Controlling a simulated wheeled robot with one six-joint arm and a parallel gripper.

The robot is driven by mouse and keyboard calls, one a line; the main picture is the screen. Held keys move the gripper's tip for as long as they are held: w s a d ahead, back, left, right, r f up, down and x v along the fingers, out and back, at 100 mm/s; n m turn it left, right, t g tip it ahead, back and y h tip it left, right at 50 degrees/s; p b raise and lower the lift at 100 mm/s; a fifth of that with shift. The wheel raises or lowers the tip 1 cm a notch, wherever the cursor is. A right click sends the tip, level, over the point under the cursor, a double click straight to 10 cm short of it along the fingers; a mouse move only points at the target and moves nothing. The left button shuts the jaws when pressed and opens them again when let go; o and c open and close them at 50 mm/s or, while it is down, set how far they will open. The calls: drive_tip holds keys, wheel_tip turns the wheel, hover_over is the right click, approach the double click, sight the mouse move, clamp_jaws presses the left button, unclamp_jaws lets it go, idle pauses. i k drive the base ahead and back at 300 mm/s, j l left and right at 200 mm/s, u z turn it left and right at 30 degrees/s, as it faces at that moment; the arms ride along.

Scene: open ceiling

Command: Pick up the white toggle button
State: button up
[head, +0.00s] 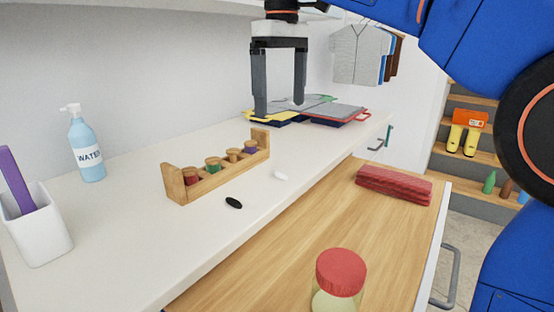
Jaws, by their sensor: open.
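The white toggle button (280,176) is a small, pale oval lying on the white countertop, to the right of the wooden rack. It is low in contrast against the counter. My gripper (281,108) points down above the counter, higher in the picture and farther back than the white button. Its two dark fingers are apart with nothing between them. A black oval button (234,203) lies on the counter to the left and nearer than the white one.
A wooden rack (218,176) with several corked jars stands close by. A wooden surface holds a red-lidded jar (341,271) and folded red cloth (393,187).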

sight(279, 174)
drive_tip(key=k, duration=0.95)
